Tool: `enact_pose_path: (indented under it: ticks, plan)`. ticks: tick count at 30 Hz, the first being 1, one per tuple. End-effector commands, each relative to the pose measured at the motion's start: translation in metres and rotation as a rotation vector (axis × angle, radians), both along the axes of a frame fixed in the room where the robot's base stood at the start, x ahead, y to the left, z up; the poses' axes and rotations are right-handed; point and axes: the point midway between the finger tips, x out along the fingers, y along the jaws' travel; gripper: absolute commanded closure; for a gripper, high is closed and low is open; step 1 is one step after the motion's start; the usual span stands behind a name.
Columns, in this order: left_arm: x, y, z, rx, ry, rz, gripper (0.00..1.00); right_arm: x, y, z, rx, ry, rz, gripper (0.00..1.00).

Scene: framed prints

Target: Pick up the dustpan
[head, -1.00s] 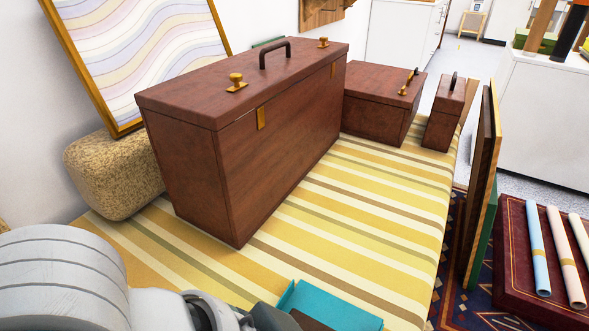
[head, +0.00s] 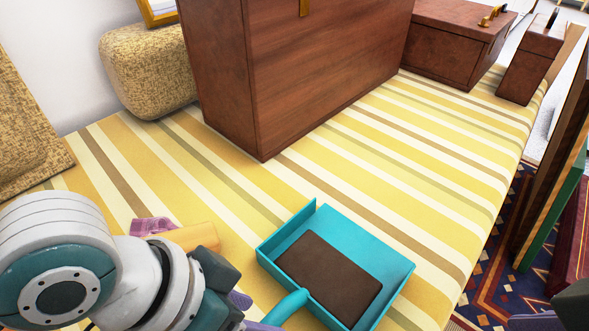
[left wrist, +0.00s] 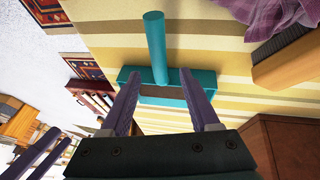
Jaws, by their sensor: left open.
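The teal dustpan (head: 390,285) lies on the striped cloth at the front of the head view, with a flat dark brown piece (head: 325,275) in its tray. Its round handle (head: 287,307) points to the lower left. In the left wrist view the dustpan handle (left wrist: 155,45) stands between and beyond the purple fingers. My left gripper (left wrist: 158,75) is open, with a finger to each side of the dustpan's line and nothing seen held. In the head view it is left of the handle, partly cut off. Two purple fingers, apparently my right gripper's (left wrist: 35,158), show at the lower left.
A wooden brush (head: 195,236) and a pink cloth (head: 150,226) lie by my left wrist. A large brown case (head: 300,80) stands behind the dustpan, with smaller cases (head: 450,45) farther back. Framed panels (head: 555,160) stand at the right edge. Striped cloth beyond the dustpan is clear.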

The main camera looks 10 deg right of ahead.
Motion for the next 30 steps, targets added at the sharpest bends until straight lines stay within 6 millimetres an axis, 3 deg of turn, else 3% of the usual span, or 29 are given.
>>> enact_pose_path:
  ticks: [9,17,30]
  plan:
    - [0.003,-0.018,-0.045,0.0,0.0,-0.001,0.38,0.0,0.0,-0.04,0.002,-0.001,-0.002,0.08]
    - [0.003,-0.02,-0.044,0.0,0.0,0.0,0.38,0.0,0.0,-0.039,0.001,0.0,-0.002,0.08]
    - [0.003,-0.02,-0.044,0.0,0.0,0.0,0.86,0.0,0.0,-0.039,-0.001,-0.001,-0.002,0.08]
